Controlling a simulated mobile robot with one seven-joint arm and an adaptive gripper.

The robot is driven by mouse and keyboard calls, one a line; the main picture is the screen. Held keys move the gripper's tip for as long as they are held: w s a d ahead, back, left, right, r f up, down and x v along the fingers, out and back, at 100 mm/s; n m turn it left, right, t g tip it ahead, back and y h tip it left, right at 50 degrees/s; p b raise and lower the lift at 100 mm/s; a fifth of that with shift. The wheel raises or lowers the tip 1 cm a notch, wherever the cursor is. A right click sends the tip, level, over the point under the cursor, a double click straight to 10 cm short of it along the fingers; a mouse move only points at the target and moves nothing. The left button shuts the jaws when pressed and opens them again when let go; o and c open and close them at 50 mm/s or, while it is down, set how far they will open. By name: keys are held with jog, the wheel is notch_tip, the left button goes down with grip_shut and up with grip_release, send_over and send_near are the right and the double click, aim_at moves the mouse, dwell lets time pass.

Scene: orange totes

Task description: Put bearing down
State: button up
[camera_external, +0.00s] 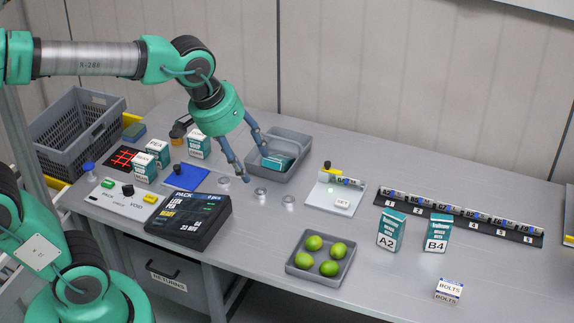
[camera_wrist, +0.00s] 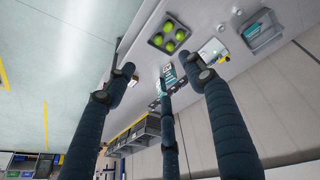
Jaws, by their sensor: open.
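Three small silvery round pieces stand in a row on the grey table: a left one (camera_external: 224,183), a middle one (camera_external: 261,194) and a right one (camera_external: 288,201). They look like bearings, but they are too small to tell for sure. My gripper (camera_external: 255,166) is open, its dark blue fingers spread, between these pieces and the grey bin. No held object shows between the fingers. In the wrist view the gripper (camera_wrist: 165,78) also has its fingers apart, and I cannot make out a bearing there.
A grey bin (camera_external: 301,149) with a teal box stands behind my gripper. A black display device (camera_external: 188,219) is in front left, a tray of green fruit (camera_external: 293,268) in front right. Teal cartons (camera_external: 391,231) and a numbered rack (camera_external: 462,217) stand right.

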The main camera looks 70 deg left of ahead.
jog(key=s+d+m, duration=0.2)
jog(key=s+m, duration=0.1)
jog(key=s, duration=0.3)
jog(key=s+d+m+t, duration=0.1)
jog(key=s+d+m, duration=0.2)
jog(key=s, duration=0.3)
jog(key=shift+s+d+f+m+h, duration=0.2)
jog(key=shift+s+d+m+h, duration=0.05)
jog(key=shift+d+m+h, duration=0.05)
notch_tip(320, 180, down, 5)
jog(key=b, duration=0.5)
